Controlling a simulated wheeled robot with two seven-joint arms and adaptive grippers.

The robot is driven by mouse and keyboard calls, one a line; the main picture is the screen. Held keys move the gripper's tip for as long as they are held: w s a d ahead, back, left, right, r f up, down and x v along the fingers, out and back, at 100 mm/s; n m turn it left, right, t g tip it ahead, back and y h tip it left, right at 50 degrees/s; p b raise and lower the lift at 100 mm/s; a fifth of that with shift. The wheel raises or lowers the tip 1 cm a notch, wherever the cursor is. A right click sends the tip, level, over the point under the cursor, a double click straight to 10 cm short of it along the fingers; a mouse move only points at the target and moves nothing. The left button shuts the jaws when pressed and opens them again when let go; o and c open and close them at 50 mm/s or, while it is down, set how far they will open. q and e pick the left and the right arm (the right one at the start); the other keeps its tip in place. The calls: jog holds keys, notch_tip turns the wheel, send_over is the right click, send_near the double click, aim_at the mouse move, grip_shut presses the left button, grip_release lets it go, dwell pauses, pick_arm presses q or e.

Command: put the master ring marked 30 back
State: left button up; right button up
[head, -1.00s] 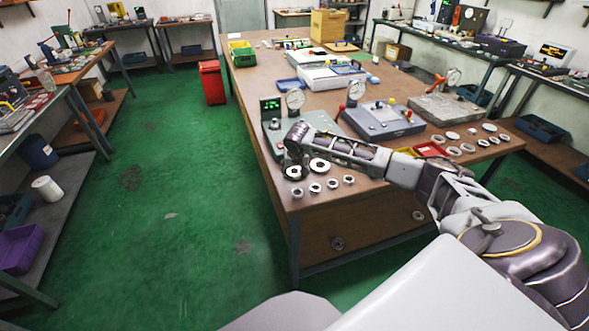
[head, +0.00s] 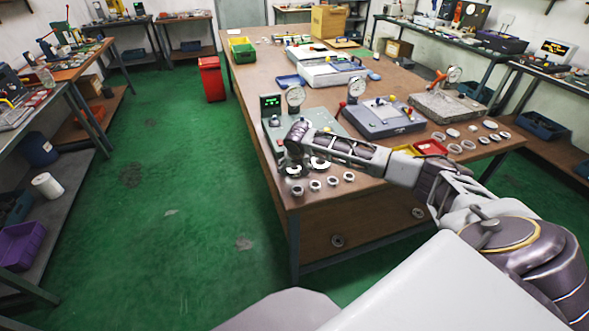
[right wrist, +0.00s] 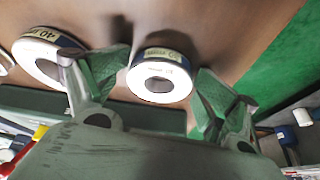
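The master ring marked 30 (right wrist: 160,77), white-faced with a dark blue side and a yellow label, is between my right gripper's fingers in the right wrist view. My right gripper (right wrist: 155,95) is open, with a finger on either side of the ring and narrow gaps showing. In the head view my right gripper (head: 291,166) is low at the table's near left corner and mostly hides this ring. A larger ring marked 40 (right wrist: 42,58) lies just left of the left finger; it also shows in the head view (head: 320,164). My left gripper is not in view.
Several small rings (head: 316,185) lie in front along the table edge. A gauge stand with a dial (head: 295,97) and a green display is close behind the gripper. Red and yellow trays (head: 430,147) and more rings (head: 468,145) are to the right on the wooden table (head: 255,95).

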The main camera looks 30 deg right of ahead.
jog(key=shift+w+r+b, duration=0.1)
jog(key=shift+r+b, duration=0.2)
jog(key=shift+r, duration=0.25)
jog(key=v, duration=1.2)
jog(key=shift+p, duration=0.45)
jog(key=shift+d+r, duration=0.1)
jog(key=shift+r, duration=0.05)
